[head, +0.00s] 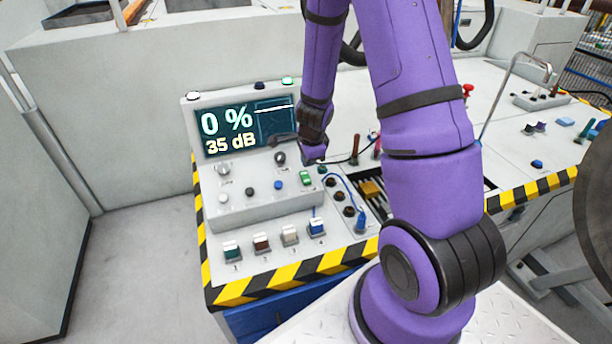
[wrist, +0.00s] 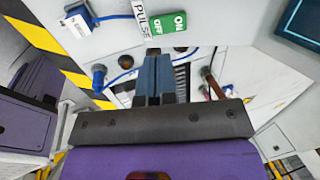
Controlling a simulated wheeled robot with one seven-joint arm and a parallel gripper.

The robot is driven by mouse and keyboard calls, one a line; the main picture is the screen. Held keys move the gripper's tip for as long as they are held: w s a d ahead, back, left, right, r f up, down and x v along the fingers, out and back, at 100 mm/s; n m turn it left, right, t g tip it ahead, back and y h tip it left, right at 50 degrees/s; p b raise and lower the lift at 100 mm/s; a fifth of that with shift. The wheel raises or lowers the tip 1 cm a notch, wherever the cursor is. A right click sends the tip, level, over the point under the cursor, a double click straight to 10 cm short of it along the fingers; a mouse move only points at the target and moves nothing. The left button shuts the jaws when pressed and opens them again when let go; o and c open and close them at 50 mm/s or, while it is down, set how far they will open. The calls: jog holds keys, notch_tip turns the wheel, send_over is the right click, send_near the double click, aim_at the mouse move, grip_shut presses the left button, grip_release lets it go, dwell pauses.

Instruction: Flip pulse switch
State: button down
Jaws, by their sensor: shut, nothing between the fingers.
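The pulse switch (head: 306,178) is a small green rocker at the right end of the sloped control box. In the wrist view the green switch (wrist: 166,36) has white ON lettering and lies beside a white PULSE label (wrist: 142,20). My gripper (head: 316,160) is just behind and above the switch in the head view. In the wrist view my gripper (wrist: 153,56) has its two blue-grey fingers together with nothing between them, their tips close to the switch's edge. I cannot tell whether they touch it. The wrist picture does not clearly show which way the rocker is tilted.
A display (head: 245,127) reads 0 % and 35 dB. Several knobs and buttons sit left of the switch. A row of coloured rockers (head: 290,235) lies in front. A blue cable plug (head: 361,220) and cable stand to the right. Yellow-black striping (head: 300,270) marks the console edge.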

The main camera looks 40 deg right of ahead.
aim_at(305, 179)
jog(key=shift+x, duration=3.95)
jog(key=shift+s+f, duration=0.1)
jog(key=shift+f, duration=0.2)
jog(key=shift+r, duration=0.8)
